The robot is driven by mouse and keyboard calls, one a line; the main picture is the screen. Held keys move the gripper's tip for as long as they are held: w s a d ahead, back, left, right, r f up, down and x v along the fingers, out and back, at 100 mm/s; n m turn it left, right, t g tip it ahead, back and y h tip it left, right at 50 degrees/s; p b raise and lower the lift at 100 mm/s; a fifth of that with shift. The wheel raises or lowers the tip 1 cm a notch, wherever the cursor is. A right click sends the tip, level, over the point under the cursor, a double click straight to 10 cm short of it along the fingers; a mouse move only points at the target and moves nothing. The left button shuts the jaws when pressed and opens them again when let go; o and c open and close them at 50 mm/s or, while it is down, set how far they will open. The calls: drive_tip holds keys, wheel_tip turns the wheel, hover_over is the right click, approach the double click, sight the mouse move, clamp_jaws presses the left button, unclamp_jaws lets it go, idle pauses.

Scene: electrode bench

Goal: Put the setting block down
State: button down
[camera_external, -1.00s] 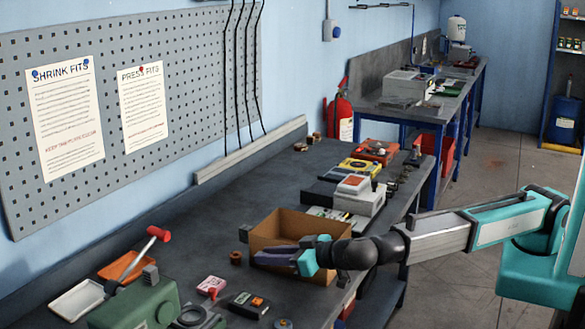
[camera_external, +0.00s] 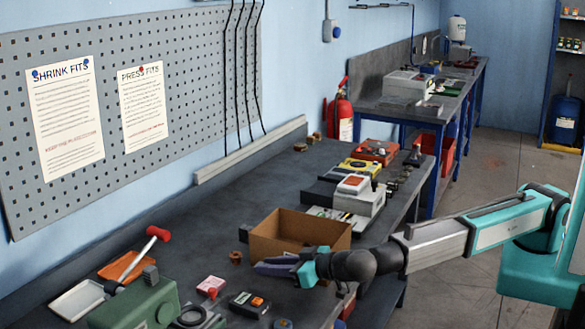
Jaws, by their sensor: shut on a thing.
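My gripper (camera_external: 264,267) is low over the dark bench, in front of the near left side of the open cardboard box. Its purple-grey fingers point left and are shut on the setting block. The block itself is too small or too hidden by the fingers to make out. I cannot tell whether it touches the bench top (camera_external: 190,235).
The cardboard box (camera_external: 310,231) stands just behind my gripper. A small brown piece (camera_external: 236,257) sits left of the fingertips. A pink-and-white box (camera_external: 211,285), a dark device (camera_external: 248,304) and a green machine (camera_external: 135,305) are nearer.

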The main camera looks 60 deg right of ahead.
sight(272, 295)
drive_tip(key=shift+f+p, duration=0.55)
drive_tip(key=shift+f, duration=2.4)
drive_tip(key=w+d+r+n+y+p, duration=0.1)
drive_tip(key=w+d+r+p, duration=0.1)
drive_tip(key=w+d+r, duration=0.3)
drive_tip(key=w+d+r+y+p, duration=0.1)
drive_tip(key=w+d+r+p, duration=0.15)
drive_tip(key=r, duration=0.55)
drive_tip(key=w+d+r+p, duration=0.2)
drive_tip(key=w+d, duration=0.1)
drive_tip(key=d, duration=0.9)
drive_tip(key=w+d+r+p, duration=0.1)
drive_tip(key=w+d+r, duration=0.15)
drive_tip(key=d, duration=1.05)
drive_tip(key=s+d+r+h+p, duration=0.1)
drive_tip(key=d+r, duration=0.3)
drive_tip(key=d, duration=0.8)
drive_tip(key=s+d+r+m+h+p, duration=0.1)
drive_tip(key=d+r, duration=0.4)
drive_tip(key=d, duration=0.7)
drive_tip(key=shift+d+r+p, duration=0.25)
drive_tip(key=shift+p, duration=0.4)
drive_tip(key=shift+f, duration=0.15)
wheel_tip(272, 295, down, 5)
drive_tip(key=b, duration=0.5)
